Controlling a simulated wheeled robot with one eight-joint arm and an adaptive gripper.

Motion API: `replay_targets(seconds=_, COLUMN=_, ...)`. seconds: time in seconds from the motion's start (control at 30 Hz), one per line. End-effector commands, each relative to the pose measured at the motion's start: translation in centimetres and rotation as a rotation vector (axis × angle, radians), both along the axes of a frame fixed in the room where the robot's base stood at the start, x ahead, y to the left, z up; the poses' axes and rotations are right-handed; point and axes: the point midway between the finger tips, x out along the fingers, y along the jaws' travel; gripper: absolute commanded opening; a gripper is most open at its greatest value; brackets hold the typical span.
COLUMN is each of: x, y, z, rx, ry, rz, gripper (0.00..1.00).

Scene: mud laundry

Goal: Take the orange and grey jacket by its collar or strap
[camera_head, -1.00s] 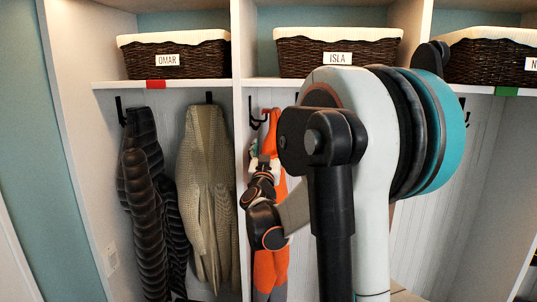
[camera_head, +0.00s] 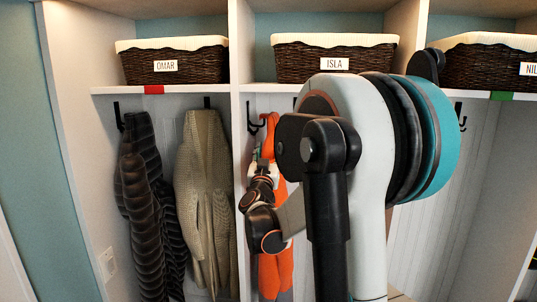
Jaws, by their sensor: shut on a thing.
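The orange and grey jacket (camera_head: 275,272) hangs in the middle cubby below the ISLA basket, close to the left divider. Its orange upper part rises toward a black hook (camera_head: 254,124); whether the collar is still on the hook cannot be made out. My gripper (camera_head: 258,158) is at the jacket's upper part, shut on the jacket. The fingertips are small and partly hidden, so the exact part held, collar or strap, is unclear. My arm covers much of the jacket's middle and right side.
A black quilted jacket (camera_head: 150,215) and a beige knit garment (camera_head: 203,200) hang in the left cubby. The white divider (camera_head: 240,130) stands close beside my gripper. Wicker baskets labelled OMAR (camera_head: 175,62) and ISLA (camera_head: 333,60) sit on the shelf above.

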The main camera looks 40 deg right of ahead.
Motion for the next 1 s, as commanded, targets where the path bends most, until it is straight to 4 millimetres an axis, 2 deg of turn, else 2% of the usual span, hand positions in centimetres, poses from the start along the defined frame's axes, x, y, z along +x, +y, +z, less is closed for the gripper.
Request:
replay_targets(seconds=0.27, x=0.1, y=0.1, z=0.3, rx=-0.002, ry=0.004, rz=0.003, gripper=0.03)
replay_targets(seconds=0.37, x=0.1, y=0.1, z=0.6, rx=-0.002, ry=0.004, rz=0.003, gripper=0.00)
replay_targets(seconds=1.0, x=0.3, y=0.2, z=2.8, rx=-0.004, ry=0.006, rz=0.005, gripper=0.00)
